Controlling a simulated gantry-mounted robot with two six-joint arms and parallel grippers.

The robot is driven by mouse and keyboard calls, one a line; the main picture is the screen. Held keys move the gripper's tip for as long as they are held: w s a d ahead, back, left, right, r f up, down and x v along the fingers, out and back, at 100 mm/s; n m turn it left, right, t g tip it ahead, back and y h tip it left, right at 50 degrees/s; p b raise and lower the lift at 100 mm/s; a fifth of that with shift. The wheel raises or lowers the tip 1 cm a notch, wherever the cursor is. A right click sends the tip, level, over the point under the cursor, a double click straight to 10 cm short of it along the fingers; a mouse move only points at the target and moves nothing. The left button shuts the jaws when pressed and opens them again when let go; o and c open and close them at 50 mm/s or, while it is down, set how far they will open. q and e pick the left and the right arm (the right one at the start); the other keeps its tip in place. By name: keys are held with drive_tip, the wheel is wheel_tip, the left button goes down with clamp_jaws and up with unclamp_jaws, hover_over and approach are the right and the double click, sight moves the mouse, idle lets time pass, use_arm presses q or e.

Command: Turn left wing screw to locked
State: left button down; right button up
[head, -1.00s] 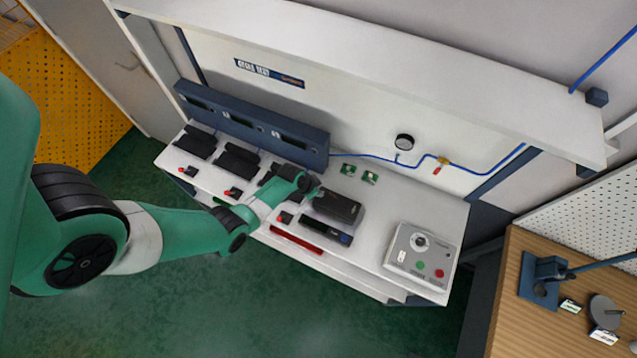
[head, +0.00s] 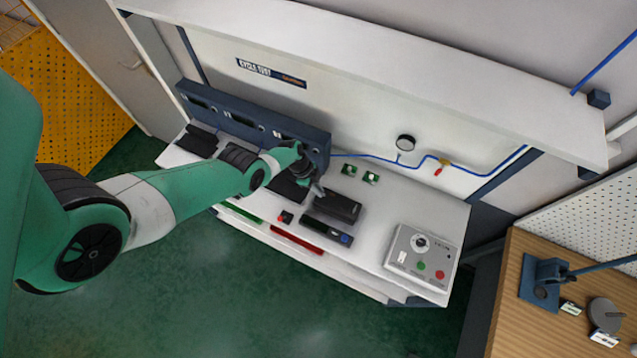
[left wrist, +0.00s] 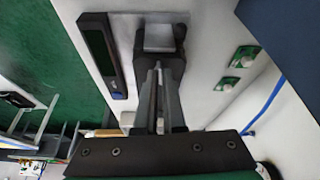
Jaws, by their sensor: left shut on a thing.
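The black positioner box (head: 338,206) lies on the white bench, right of its middle. My left gripper (head: 319,190) reaches down to the box's left back end. In the left wrist view my two fingers (left wrist: 158,68) are nearly together at the near end of the box (left wrist: 128,45), pinching something thin. This appears to be the left wing screw, mostly hidden between the fingertips, so its angle cannot be read. My right gripper is not in view.
A dark bar-shaped device (head: 326,229) lies in front of the box. A grey control box (head: 424,252) with buttons stands to the right. Two small green parts (head: 359,174) lie behind. A blue-grey rack (head: 252,122) stands at the back left.

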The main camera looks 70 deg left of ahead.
use_arm(q)
drive_tip(key=shift+f+m+b, duration=0.1)
drive_tip(key=shift+m+b, duration=0.4)
drive_tip(key=shift+m, duration=0.2)
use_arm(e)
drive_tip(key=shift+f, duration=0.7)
use_arm(q)
drive_tip(key=c, duration=1)
unclamp_jaws()
drive_tip(key=shift+h, duration=0.3)
